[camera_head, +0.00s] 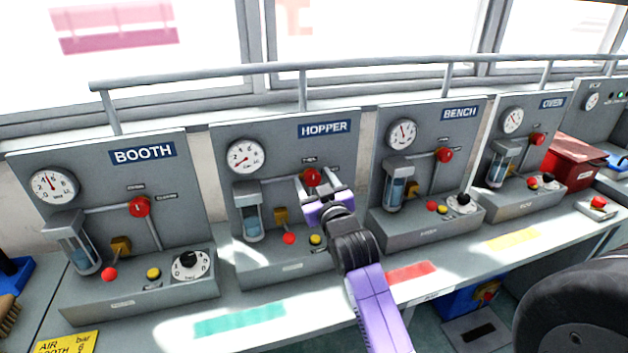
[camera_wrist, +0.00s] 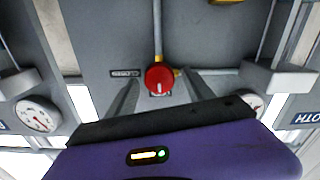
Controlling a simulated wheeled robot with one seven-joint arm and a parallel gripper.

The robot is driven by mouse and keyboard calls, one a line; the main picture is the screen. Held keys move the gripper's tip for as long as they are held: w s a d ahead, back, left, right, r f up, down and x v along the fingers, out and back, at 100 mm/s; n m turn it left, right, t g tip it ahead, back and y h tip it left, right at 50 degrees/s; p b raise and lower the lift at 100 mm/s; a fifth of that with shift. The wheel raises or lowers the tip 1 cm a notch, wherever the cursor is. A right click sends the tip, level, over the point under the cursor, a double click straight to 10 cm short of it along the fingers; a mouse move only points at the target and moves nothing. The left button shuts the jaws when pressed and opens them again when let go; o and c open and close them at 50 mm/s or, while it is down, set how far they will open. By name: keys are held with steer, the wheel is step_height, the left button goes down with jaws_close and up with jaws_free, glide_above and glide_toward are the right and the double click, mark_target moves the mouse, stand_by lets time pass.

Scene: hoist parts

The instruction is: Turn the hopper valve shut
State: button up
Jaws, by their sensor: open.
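The hopper valve is a round red knob (camera_head: 312,176) on the grey panel (camera_head: 225,150) with the blue HOPPER sign (camera_head: 324,129). A small label sits above the knob and another to its right, both too small to read surely. My gripper (camera_head: 317,187) is open in front of the knob and covers part of it and the panel below. In the wrist view the red knob (camera_wrist: 159,78) lies between the spread fingers of my gripper (camera_wrist: 162,88), with a gap on each side. A bit of yellow shows behind the knob. Contact cannot be told.
Similar panels with red valves stand either side: BOOTH (camera_head: 142,154) left, BENCH (camera_head: 459,112) and OVEN (camera_head: 551,103) right. The hopper panel carries a gauge (camera_head: 246,156), a glass cylinder (camera_head: 250,218) and a red button (camera_head: 289,238). A grey rail (camera_head: 380,69) runs above.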

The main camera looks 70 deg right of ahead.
jaws_close()
steer(key=shift+m, duration=0.3)
steer(key=m+b, duration=0.1)
steer(key=m, duration=0.3)
steer(key=shift+f, duration=0.1)
steer(key=m+b, duration=0.1)
steer(key=m, duration=0.4)
steer(key=shift+s+d+f, duration=0.1)
steer(key=m+b, duration=0.2)
steer(key=m, duration=0.2)
steer(key=shift+d+m+b, duration=0.1)
steer(key=shift+m+b, duration=0.65)
steer(key=shift+m, duration=1.35)
steer(key=shift+s, duration=0.1)
